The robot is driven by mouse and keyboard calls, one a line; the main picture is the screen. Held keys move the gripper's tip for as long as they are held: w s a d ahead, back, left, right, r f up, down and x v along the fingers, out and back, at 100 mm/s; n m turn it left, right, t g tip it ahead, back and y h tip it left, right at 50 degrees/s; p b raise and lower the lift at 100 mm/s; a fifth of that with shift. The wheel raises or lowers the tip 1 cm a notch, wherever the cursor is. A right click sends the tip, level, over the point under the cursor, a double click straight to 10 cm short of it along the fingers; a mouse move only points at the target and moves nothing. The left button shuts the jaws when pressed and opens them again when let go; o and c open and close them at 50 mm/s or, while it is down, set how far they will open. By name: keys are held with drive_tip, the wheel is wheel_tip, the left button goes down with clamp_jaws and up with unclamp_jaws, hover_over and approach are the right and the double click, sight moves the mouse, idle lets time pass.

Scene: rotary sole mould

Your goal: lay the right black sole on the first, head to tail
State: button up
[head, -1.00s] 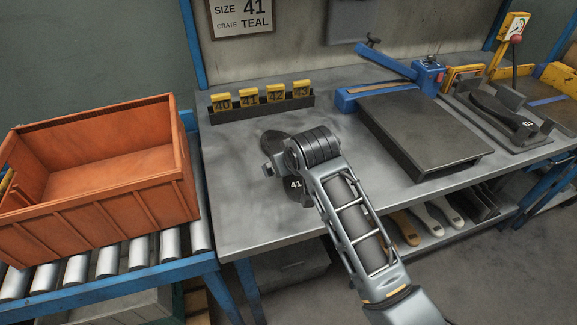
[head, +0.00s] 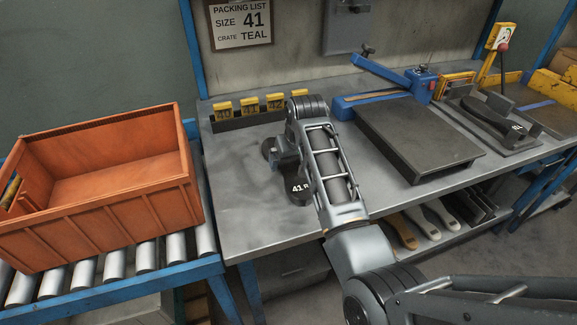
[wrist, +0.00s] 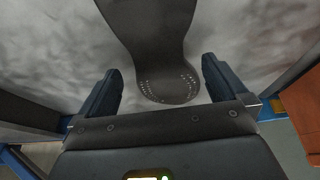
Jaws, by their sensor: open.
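A black sole marked 41 R (head: 297,188) lies on the grey bench top, partly hidden under my arm. In the wrist view its rounded, dotted end (wrist: 168,85) shows between the fingers, and the rest runs up out of the picture. I cannot tell whether another sole lies beneath it. My gripper (wrist: 160,78) is open, with one blue-grey finger on each side of the sole, apart from it; it also shows over the sole in the head view (head: 284,158). Another black sole (head: 494,113) marked 41 sits in the mould (head: 529,127) at the right.
An orange crate (head: 125,199) stands on the roller conveyor (head: 114,264) at the left. A rack with yellow number tags (head: 234,124) is behind the sole. A dark plate (head: 420,140) and a blue clamp arm (head: 385,98) are to the right. The bench's left front is clear.

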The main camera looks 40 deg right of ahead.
drive_tip(key=shift+x, duration=1)
drive_tip(key=c, duration=1.2)
drive_tip(key=shift+r, duration=0.1)
